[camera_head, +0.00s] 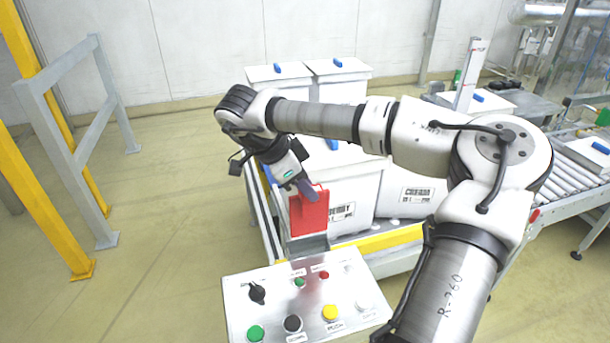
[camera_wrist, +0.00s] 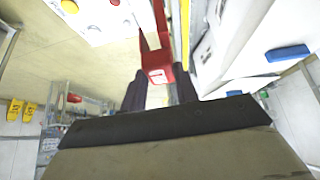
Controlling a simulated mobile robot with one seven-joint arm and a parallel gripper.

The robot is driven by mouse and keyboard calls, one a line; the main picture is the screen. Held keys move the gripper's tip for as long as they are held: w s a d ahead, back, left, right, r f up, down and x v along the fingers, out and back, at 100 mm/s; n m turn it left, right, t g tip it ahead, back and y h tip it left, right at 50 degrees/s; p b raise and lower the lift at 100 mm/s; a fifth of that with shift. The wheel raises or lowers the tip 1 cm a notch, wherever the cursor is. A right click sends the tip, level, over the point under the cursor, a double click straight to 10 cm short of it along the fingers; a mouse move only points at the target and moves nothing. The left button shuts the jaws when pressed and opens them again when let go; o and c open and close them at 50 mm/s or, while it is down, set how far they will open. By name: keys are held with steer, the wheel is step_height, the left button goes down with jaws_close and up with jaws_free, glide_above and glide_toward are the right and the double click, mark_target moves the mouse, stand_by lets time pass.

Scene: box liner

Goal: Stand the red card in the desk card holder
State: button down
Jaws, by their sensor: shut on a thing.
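The red card (camera_head: 309,213) is upright in the head view, with my gripper (camera_head: 308,188) shut on its top edge. In the wrist view the red card (camera_wrist: 158,76) shows between the two dark fingers of my gripper (camera_wrist: 160,92). A grey desk card holder (camera_head: 307,244) stands directly below the card, at the back edge of the control panel. The card's lower edge meets the holder's top in the head view. I cannot tell whether it is inside the slot or just above or behind it.
A control panel (camera_head: 300,303) with several buttons and a knob lies in front of the holder. White bins (camera_head: 350,190) with blue latches stand close behind the card on a yellow-edged cart (camera_head: 385,240). A grey railing (camera_head: 80,150) stands at left; the floor between is clear.

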mark_target(305, 220)
steer(key=shift+f, duration=3.1)
steer(key=shift+f+b, duration=1.75)
steer(key=shift+f, duration=0.25)
steer(key=c, duration=1)
jaws_free()
steer(key=shift+r, duration=0.1)
steer(key=shift+r+p, duration=1.75)
steer(key=shift+r, duration=1.65)
